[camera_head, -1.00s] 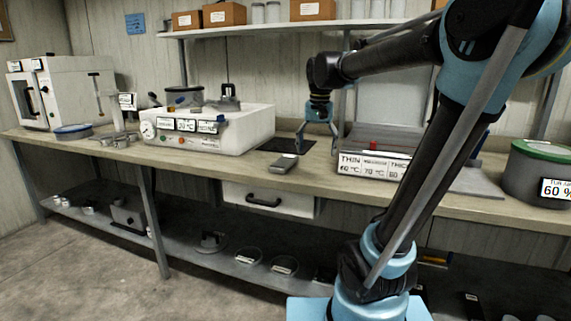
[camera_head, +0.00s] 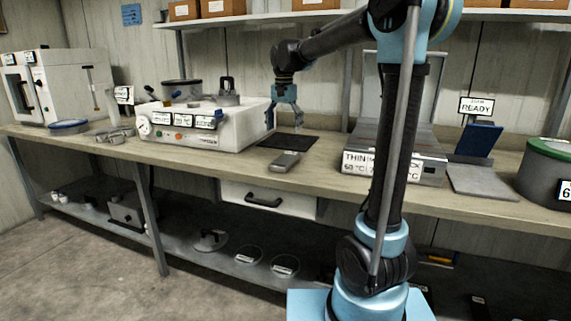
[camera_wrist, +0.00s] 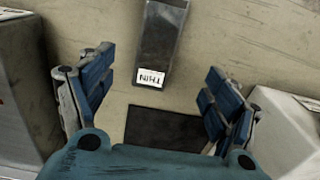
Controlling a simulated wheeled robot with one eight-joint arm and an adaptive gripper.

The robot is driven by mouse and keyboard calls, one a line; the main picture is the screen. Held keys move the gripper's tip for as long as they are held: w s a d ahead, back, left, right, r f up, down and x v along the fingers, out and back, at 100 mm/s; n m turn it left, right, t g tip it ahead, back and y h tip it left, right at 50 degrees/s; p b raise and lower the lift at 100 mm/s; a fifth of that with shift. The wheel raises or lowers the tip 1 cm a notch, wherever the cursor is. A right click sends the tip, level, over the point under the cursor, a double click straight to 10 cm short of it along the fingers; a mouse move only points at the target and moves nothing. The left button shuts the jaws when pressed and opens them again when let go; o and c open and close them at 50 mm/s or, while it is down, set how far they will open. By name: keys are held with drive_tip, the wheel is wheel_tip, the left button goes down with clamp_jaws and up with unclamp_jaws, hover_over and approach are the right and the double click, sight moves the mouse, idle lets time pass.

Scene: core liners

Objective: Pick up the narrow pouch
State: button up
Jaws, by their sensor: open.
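A narrow, flat, dark grey piece (camera_head: 285,161) lies on the bench near its front edge. In the wrist view it is a long dark strip (camera_wrist: 161,38) with a white label reading THIN at its near end. It seems to be the narrow pouch, but I cannot be sure. My gripper (camera_head: 285,118) hangs above the black mat, behind the strip. In the wrist view my gripper (camera_wrist: 157,82) has its two blue fingers spread wide with nothing between them. The strip lies beyond the mat, its labelled end roughly between the fingertips in the picture.
The black mat (camera_head: 288,141) lies flat behind the strip. A white box device (camera_head: 238,130) stands left of it. A grey sealer-like machine (camera_head: 430,165) with a THIN label stands right. A grey drum (camera_head: 535,170) with green lid stands far right. Bench around the strip is clear.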

hover_over(285, 158)
drive_tip(key=f, duration=0.7)
drive_tip(key=shift+s+a+f, duration=0.15)
drive_tip(key=shift+s+f, duration=0.1)
drive_tip(key=shift+s, duration=0.05)
drive_tip(key=shift+w+f, duration=0.15)
drive_tip(key=shift+f, duration=2.4)
drive_tip(key=shift+c, duration=0.3)
drive_tip(key=c, duration=1.1)
